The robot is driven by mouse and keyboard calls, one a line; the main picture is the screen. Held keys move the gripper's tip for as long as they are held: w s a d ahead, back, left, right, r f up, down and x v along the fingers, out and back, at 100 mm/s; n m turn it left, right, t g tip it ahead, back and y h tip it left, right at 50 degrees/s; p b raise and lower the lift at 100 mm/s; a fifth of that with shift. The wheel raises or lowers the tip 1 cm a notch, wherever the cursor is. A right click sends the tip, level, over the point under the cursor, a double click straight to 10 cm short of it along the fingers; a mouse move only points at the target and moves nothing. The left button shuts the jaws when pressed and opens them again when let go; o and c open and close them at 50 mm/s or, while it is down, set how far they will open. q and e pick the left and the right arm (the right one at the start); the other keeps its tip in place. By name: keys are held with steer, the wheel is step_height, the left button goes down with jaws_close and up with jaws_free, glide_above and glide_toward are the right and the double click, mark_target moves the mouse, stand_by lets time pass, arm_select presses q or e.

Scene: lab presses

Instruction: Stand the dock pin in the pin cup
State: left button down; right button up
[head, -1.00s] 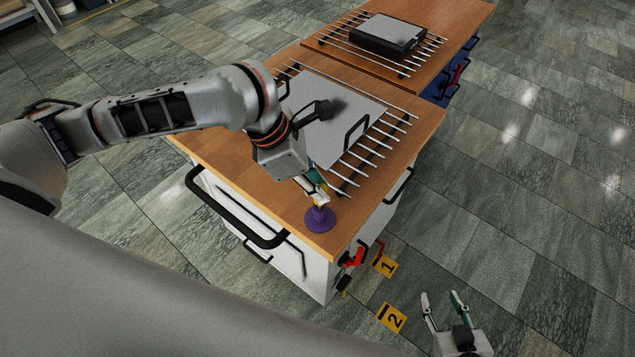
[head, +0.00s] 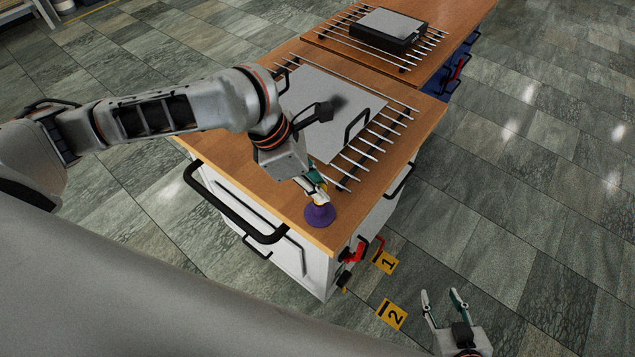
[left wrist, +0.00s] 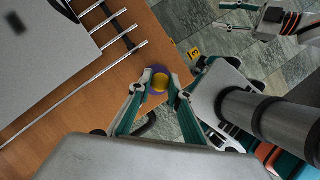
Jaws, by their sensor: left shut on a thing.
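The purple pin cup (head: 320,216) stands on the near corner of the wooden worktop, and it also shows in the left wrist view (left wrist: 147,76). My left gripper (head: 317,193) is right above the cup. My right gripper (head: 441,294) is open and empty over the floor at the lower right.
A grey press plate (head: 318,125) with black handles lies on the rack of metal rods (head: 372,150) behind the cup. A second worktop (head: 455,35) holds a black press (head: 390,32). Yellow number tags (head: 392,314) show beside the cabinet.

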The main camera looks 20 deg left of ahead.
arm_select(q)
steer(key=c, duration=1.8)
jaws_free()
steer(key=shift+f, duration=0.1)
steer(key=v, duration=1.2)
